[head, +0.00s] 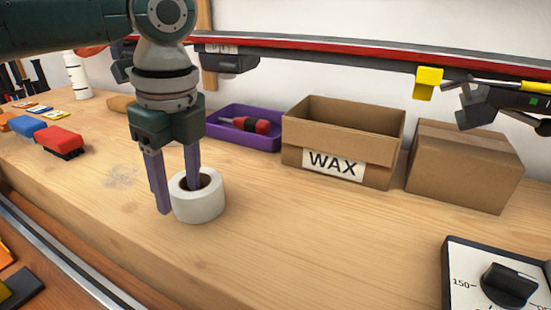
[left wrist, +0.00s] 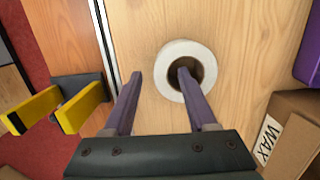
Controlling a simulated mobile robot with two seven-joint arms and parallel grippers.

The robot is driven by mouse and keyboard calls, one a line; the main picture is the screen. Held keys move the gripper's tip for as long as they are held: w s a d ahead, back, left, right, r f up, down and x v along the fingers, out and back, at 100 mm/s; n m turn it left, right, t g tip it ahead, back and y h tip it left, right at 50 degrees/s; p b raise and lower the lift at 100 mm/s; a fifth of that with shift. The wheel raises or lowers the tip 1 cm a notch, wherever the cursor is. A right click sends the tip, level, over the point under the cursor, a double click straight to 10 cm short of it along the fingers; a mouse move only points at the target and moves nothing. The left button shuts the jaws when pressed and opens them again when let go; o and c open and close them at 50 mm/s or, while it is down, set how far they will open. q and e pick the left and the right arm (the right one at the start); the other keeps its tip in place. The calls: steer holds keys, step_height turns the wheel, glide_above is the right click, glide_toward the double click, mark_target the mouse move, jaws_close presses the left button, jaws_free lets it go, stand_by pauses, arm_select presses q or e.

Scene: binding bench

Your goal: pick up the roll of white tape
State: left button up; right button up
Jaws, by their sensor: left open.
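The roll of white tape (head: 201,208) lies flat on the wooden bench, its hole facing up. It also shows in the left wrist view (left wrist: 186,46). My left gripper (head: 178,198) is open and points down at the roll. One purple finger is over or inside the roll's hole; how deep it reaches I cannot tell. The other finger is outside the roll, on its left. In the left wrist view the fingers (left wrist: 160,75) straddle the roll's left wall. Whether either finger touches the tape I cannot tell. My right gripper is not in view.
Behind the roll stand a purple tray (head: 272,143) with a red-handled tool, an open WAX box (head: 300,157) and a closed carton (head: 464,170). A dial panel (head: 462,275) is at front right. The bench around the roll is clear.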

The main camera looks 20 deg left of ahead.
arm_select(q)
step_height(320, 180, down, 2)
steer(key=shift+a+f, duration=0.15)
steer(key=shift+f, duration=0.05)
jaws_close()
stand_by(0.4)
